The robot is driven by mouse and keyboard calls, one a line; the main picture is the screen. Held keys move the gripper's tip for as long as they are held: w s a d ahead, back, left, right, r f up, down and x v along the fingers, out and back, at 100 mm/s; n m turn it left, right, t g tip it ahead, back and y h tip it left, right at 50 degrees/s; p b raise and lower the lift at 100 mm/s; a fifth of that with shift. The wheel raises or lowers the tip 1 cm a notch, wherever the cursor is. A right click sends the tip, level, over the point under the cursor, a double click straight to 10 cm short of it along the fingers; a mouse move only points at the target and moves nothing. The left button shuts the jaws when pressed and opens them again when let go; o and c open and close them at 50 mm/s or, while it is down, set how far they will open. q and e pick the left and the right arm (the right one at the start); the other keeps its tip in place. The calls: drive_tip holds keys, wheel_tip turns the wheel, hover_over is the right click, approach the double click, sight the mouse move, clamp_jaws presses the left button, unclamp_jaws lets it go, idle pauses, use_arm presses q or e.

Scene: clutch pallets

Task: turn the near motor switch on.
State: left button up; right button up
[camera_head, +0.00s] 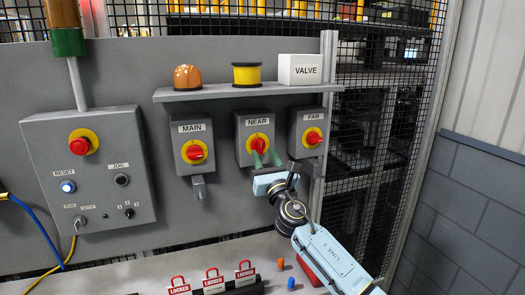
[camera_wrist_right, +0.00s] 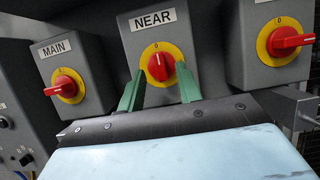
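The near motor switch (camera_head: 258,144) is a grey box labelled NEAR with a red knob on a yellow disc. In the right wrist view its red knob (camera_wrist_right: 161,67) stands upright, its white mark pointing up at the 0. My right gripper (camera_head: 265,159) reaches up from below. In the right wrist view its two green fingers (camera_wrist_right: 159,88) are spread apart, one on each side of the knob's lower part, with a gap visible on both sides. Whether the tips touch the yellow disc is unclear. My left gripper is not in view.
The MAIN switch (camera_head: 194,150) is to the left and the FAR switch (camera_head: 311,136) close to the right. A shelf (camera_head: 215,92) with an orange lamp, yellow spool and VALVE box is above. A control box (camera_head: 85,160) is further left. Red LOCKED tags (camera_head: 213,280) are below.

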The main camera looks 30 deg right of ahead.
sight(259, 146)
drive_tip(key=shift+x, duration=1.25)
drive_tip(key=shift+c, duration=0.3)
clamp_jaws()
